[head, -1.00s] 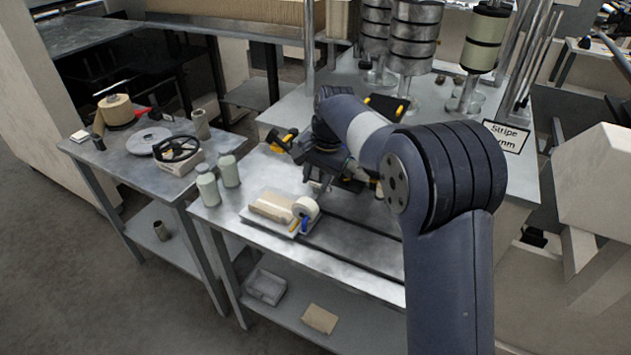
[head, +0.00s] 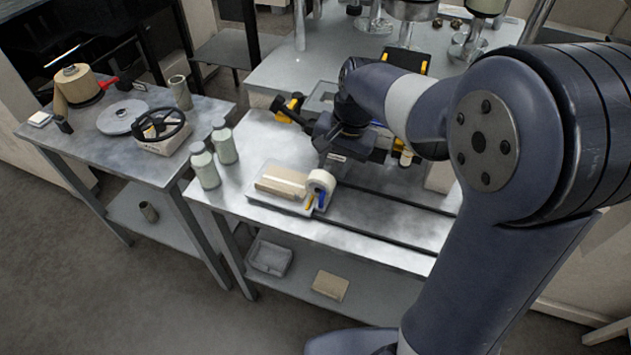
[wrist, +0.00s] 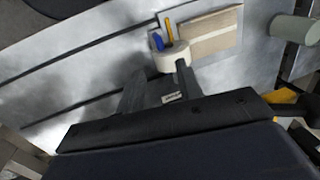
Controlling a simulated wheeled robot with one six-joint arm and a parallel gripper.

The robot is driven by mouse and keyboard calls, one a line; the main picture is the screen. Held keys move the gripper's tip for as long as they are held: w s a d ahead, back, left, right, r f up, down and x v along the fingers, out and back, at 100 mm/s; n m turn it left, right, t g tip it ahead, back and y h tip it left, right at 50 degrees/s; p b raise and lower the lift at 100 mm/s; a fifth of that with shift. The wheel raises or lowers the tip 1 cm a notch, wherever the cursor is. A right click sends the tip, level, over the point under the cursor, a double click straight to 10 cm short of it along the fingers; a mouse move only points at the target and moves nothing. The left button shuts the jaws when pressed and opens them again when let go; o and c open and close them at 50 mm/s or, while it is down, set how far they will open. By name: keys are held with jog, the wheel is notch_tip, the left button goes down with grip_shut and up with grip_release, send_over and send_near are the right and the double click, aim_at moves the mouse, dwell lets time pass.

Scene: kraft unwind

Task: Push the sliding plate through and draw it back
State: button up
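My gripper (head: 332,165) is low over the metal work table, just behind the tape roll. Its two fingers stand apart in the wrist view (wrist: 160,75), with nothing clearly gripped between them. A flat grey plate (head: 322,94) shows in part behind my wrist, among black and yellow fittings (head: 290,107). I cannot tell for sure that it is the sliding plate. My wrist and forearm hide much of this area. Whether my gripper touches any part there cannot be told.
A tray with a kraft block (head: 282,182) and a white tape roll (head: 320,183) lies on the work table (head: 370,220), near the gripper. Two pale bottles (head: 204,167) stand at its left. A side table (head: 85,142) holds rolls and a handwheel (head: 160,124). Dark slots cross the table's right part.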

aim_at(323, 193)
jog(key=f, duration=0.3)
jog(key=a+f, duration=0.1)
jog(key=f, duration=0.5)
jog(key=shift+w+a+f, duration=0.2)
jog(key=shift+w+a, duration=0.1)
jog(key=shift+a, duration=0.1)
grip_shut()
